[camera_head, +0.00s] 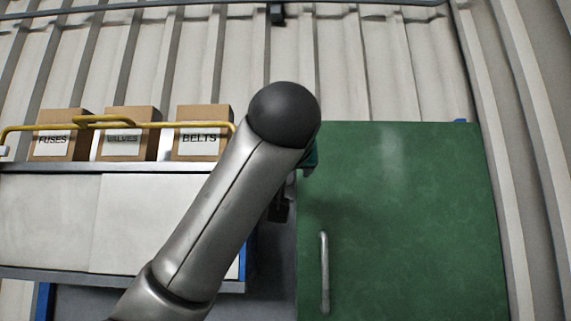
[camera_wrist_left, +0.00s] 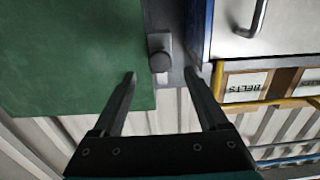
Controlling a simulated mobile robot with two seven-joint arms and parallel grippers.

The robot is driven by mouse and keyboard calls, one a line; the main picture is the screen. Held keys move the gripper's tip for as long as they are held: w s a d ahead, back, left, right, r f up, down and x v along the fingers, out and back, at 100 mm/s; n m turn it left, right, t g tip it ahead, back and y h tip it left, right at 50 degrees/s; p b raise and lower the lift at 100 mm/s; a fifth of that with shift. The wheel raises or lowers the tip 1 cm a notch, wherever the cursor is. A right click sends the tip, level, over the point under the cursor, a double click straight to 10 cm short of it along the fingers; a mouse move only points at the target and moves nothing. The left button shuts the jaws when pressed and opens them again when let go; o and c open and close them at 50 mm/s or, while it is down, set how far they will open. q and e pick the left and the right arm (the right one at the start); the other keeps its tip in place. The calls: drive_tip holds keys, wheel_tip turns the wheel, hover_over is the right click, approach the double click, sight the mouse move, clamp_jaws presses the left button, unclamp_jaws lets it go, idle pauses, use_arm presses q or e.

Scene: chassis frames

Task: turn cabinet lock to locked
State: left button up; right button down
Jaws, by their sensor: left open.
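The cabinet lock (camera_wrist_left: 160,60) is a small grey knob on a grey strip beside the green cabinet door, in the left wrist view. Its locked or unlocked position cannot be read. My left gripper (camera_wrist_left: 161,75) is open, with its two fingertips on either side of the knob in the picture. Whether they touch it cannot be told. In the head view the green cabinet door (camera_head: 400,225) with a vertical grey handle (camera_head: 324,272) stands at right. My left arm crosses the middle and hides most of its gripper and the lock area. My right gripper is not in view.
Left of the green door, a shelf unit (camera_head: 50,225) with pale panels carries boxes labelled FUSES (camera_head: 53,139), VALVES (camera_head: 122,138) and BELTS (camera_head: 199,138). A yellow rail (camera_head: 22,128) runs along them. A ribbed wall (camera_head: 390,65) stands behind.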

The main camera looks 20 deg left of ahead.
use_arm(q)
drive_tip(key=p+x, duration=0.2)
drive_tip(key=x, duration=0.3)
drive_tip(key=shift+w, duration=0.3)
drive_tip(key=shift+c, duration=0.4)
clamp_jaws()
